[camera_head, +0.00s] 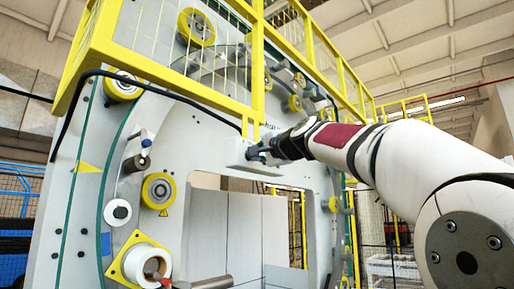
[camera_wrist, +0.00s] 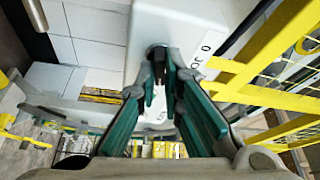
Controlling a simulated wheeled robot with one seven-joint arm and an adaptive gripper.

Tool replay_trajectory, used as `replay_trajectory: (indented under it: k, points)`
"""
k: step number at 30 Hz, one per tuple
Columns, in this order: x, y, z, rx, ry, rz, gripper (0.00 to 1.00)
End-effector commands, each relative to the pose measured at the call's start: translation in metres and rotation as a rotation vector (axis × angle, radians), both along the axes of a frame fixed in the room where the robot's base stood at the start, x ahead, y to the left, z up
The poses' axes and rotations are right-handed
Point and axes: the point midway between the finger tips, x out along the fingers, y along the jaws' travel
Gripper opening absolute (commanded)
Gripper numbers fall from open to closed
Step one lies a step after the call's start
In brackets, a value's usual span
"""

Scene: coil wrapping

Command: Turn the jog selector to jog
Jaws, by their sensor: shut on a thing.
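A white control box (camera_head: 238,152) hangs under the yellow railing of the large grey machine. In the wrist view the box (camera_wrist: 178,22) fills the top middle. Its face carries a dark selector knob (camera_wrist: 157,56), with printed letters beside it that are partly hidden by my gripper. My gripper (camera_wrist: 160,78) has its green-padded fingers close together, with their tips at the knob and shut on it. In the head view my gripper (camera_head: 256,153) reaches the box from the right and hides the knob. I cannot tell which position the selector points to.
Yellow railing (camera_head: 176,72) runs above and behind the box. A black cable (camera_head: 160,92) loops along the machine front to the box. Rollers with yellow flanges (camera_head: 158,190) and a white spool (camera_head: 147,263) stand out at the left. Open space lies below the box.

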Motion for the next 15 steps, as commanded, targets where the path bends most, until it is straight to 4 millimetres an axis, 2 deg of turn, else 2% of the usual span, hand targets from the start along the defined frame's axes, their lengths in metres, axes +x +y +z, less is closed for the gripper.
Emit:
replay_trajectory:
  k: [15]
  points:
    - [0.0,0.0013,0.0016,0.149,0.186,0.002,0.0]
